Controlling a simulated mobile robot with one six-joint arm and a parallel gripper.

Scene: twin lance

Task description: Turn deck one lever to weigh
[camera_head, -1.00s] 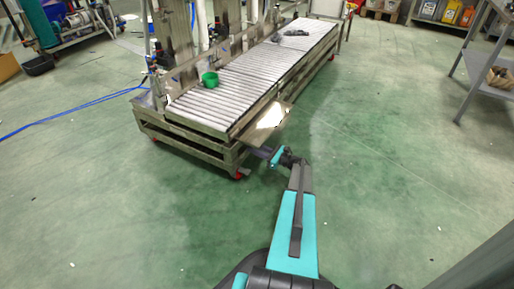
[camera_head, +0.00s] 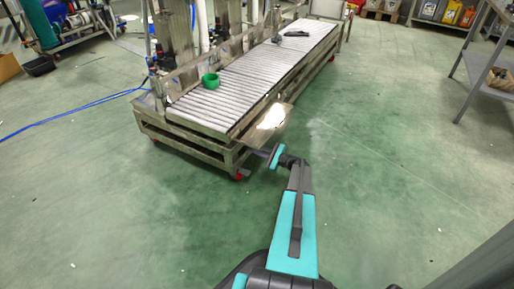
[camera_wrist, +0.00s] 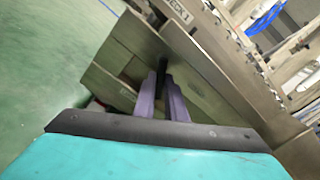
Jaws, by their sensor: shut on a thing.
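The deck (camera_head: 225,130) is the metal frame under the roller conveyor. In the wrist view its panel (camera_wrist: 128,42) shows, with a partly legible label at the top edge. A narrow dark bar (camera_wrist: 162,48), which looks like the lever, lies at the fingertips. My gripper (camera_wrist: 163,74) is shut on it, with the two purple-grey fingers close on either side. In the head view my gripper (camera_head: 252,151) reaches the near right corner of the frame. The lever cannot be made out there, and its setting cannot be read.
A flat plate (camera_head: 268,118) juts from the conveyor's side just above my gripper. A grey table (camera_head: 490,70) stands at the right. The green floor (camera_head: 400,170) between is clear.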

